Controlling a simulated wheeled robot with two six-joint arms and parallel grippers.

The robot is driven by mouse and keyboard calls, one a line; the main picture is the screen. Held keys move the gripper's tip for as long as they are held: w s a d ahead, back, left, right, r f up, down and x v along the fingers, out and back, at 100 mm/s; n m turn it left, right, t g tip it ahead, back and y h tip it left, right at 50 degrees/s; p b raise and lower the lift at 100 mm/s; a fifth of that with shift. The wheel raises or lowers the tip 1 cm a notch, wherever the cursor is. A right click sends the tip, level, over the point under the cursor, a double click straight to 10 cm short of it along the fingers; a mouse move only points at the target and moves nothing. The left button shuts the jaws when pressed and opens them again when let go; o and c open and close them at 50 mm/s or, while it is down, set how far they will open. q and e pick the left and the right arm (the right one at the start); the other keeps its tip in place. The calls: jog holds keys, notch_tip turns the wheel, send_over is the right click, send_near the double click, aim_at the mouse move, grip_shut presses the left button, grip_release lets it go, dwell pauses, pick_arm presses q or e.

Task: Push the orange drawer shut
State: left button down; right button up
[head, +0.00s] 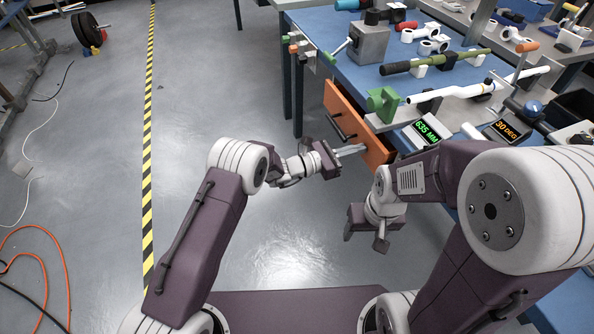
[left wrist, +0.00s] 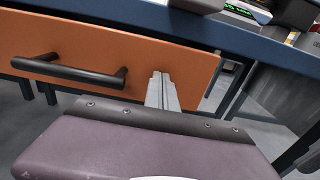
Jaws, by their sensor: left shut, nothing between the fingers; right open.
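The orange drawer (head: 369,137) stands out from the side of the blue workbench (head: 322,28) in the head view. Its orange front and black bar handle (head: 340,127) face my left arm. My left gripper (head: 362,148) is shut and empty, with its fingertips at the drawer front, right of the handle. In the left wrist view the shut fingers (left wrist: 161,80) overlap the drawer front (left wrist: 120,50), and the handle (left wrist: 70,70) is to their left. I cannot tell whether the tips touch the front. My right gripper (head: 366,238) is open and empty, lower in the head view.
The bench top holds a green clamp (head: 383,103), a green tube (head: 432,63), a white tube (head: 450,92) and two displays, one reading 635 (head: 427,132). A black-yellow floor stripe (head: 149,130) runs along the left. The floor left of the drawer is clear.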

pick_arm(q)
jog(key=shift+x, duration=1.1)
pick_arm(e)
jog(key=shift+w+d+f, duration=0.1)
jog(key=shift+d+f, duration=0.2)
jog(key=shift+d, duration=0.05)
pick_arm(q)
jog(key=shift+r, duration=0.3)
